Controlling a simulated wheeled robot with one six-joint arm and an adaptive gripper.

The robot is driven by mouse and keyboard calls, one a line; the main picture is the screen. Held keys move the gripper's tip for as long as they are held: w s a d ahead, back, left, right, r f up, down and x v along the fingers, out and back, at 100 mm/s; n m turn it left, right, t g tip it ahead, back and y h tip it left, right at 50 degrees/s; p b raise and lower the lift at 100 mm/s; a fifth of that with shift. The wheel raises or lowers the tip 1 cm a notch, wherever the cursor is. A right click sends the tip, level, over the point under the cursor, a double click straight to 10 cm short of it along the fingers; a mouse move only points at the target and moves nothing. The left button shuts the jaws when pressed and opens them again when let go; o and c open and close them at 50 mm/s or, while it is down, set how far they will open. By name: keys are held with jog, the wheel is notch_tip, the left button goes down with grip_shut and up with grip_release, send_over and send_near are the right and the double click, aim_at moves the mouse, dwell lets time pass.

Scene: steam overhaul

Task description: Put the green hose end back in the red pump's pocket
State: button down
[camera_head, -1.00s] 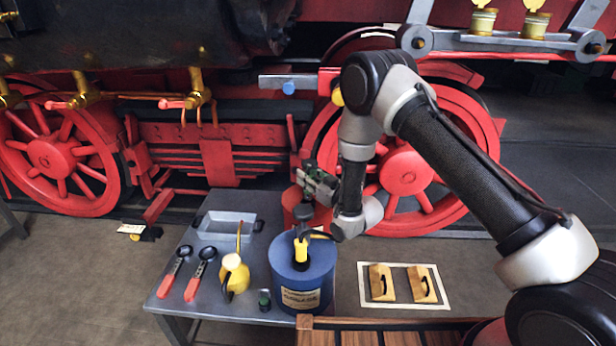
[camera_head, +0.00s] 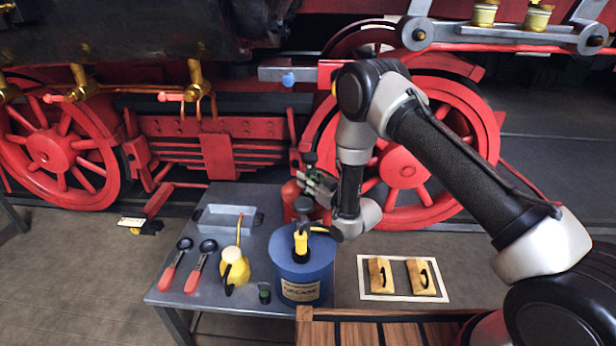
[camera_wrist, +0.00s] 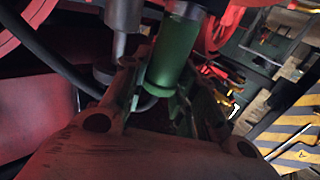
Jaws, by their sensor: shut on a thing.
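The red pump (camera_head: 291,193) stands at the back right of the metal table, partly hidden behind the blue drum and my gripper. My gripper (camera_head: 318,184) is beside the pump's upper part, pointing to the left. In the wrist view the green hose end (camera_wrist: 172,55) is a green cylinder between the fingers of my gripper (camera_wrist: 160,90), which is shut on it. A grey metal tube (camera_wrist: 122,18) stands close to its left, and a dark hose curves behind. The pump's pocket cannot be made out clearly in either view.
The blue drum (camera_head: 300,266) with a yellow-and-black top stands just in front of my gripper. A yellow oil can (camera_head: 235,268), two red-handled tools (camera_head: 198,268) and a grey tray (camera_head: 226,218) share the table (camera_head: 190,302). Locomotive wheels (camera_head: 405,165) stand behind.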

jog(key=shift+f, duration=0.2)
jog(key=c, duration=1.1)
grip_release()
jog(key=shift+o, duration=0.2)
